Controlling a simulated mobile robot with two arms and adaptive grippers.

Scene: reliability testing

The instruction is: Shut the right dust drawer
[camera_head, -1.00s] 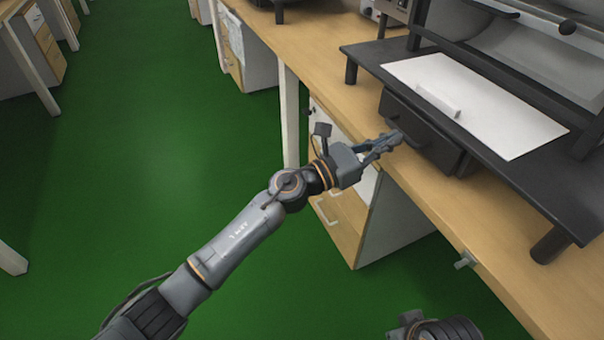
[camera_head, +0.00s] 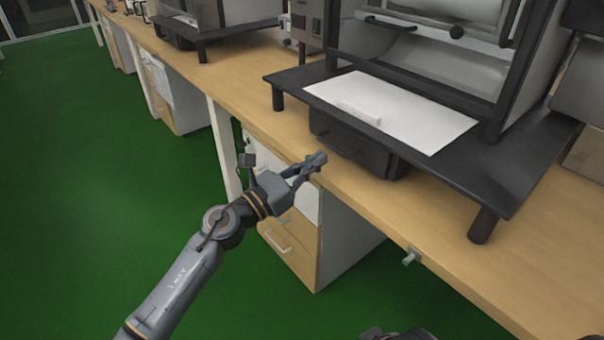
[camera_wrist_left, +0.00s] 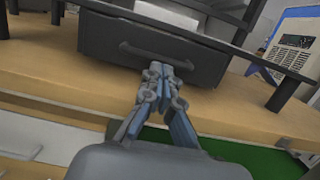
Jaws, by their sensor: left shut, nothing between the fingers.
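The dark dust drawer (camera_head: 382,160) sits under the black platform of the nearer machine, on the wooden bench. Its front, with a bar handle, also shows in the left wrist view (camera_wrist_left: 195,65). I cannot tell how far it stands out. My left gripper (camera_head: 320,160) is shut and empty, in front of the drawer at its left part in the head view. In the left wrist view its fingertips (camera_wrist_left: 158,72) are close below the handle; whether they touch is unclear. My right gripper is not clearly in view.
A white sheet with a small block (camera_head: 358,112) lies on the black platform (camera_head: 500,175). The platform stands on dark legs (camera_head: 484,224). A wooden drawer cabinet (camera_head: 290,247) is under the bench. The green floor at left is clear.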

